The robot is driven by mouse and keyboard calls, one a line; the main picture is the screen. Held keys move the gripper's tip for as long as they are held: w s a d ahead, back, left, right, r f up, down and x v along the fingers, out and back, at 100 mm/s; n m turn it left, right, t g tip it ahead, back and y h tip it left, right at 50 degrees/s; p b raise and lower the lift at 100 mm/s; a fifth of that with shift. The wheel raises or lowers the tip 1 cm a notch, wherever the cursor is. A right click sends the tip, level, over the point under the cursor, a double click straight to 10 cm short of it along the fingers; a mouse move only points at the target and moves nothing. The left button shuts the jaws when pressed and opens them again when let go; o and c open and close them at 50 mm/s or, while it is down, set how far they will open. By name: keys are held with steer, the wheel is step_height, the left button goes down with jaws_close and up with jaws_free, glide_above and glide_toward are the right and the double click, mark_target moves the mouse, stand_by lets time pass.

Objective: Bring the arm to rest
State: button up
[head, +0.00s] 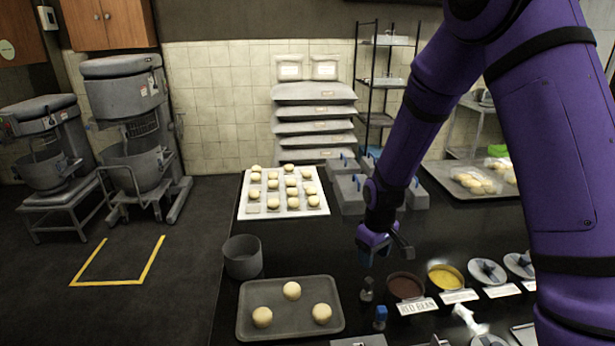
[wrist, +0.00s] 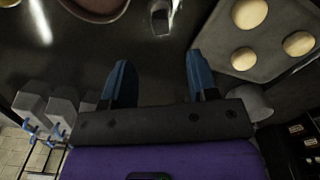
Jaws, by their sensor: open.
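My purple arm reaches in from the upper right in the head view. My gripper (head: 378,256) hangs above the dark counter (head: 290,262), left of the filling bowls. In the wrist view its two blue fingers (wrist: 160,82) stand well apart with nothing between them. Below the fingers is the bare dark counter top. I see no contact between the gripper and any object.
A grey tray (head: 270,325) with 3 dough balls lies at the front left, by a grey bin (head: 242,258). A white board (head: 318,205) of dough balls lies behind. A red bean bowl (head: 405,287), a yellow bowl (head: 445,277) and grey boxes (head: 349,193) stand close around the gripper.

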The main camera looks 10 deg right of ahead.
steer(key=s+d+r+m+t, duration=0.15)
steer(key=s+r, duration=0.35)
steer(key=r, duration=0.6)
steer(key=s+d+r+m+t, duration=0.15)
steer(key=s+r, duration=0.25)
steer(key=r, duration=0.7)
steer(key=s+d+r+m+t, duration=0.1)
steer(key=s+d+r, duration=0.1)
steer(key=s+r, duration=0.3)
steer(key=s+d+r+m+t, duration=0.1)
steer(key=s+r, duration=0.4)
steer(key=s, duration=0.8)
steer(key=shift+d+r+m, duration=0.15)
steer(key=shift+d+m, duration=0.25)
steer(key=shift+m, duration=0.1)
steer(key=shift+c, duration=0.2)
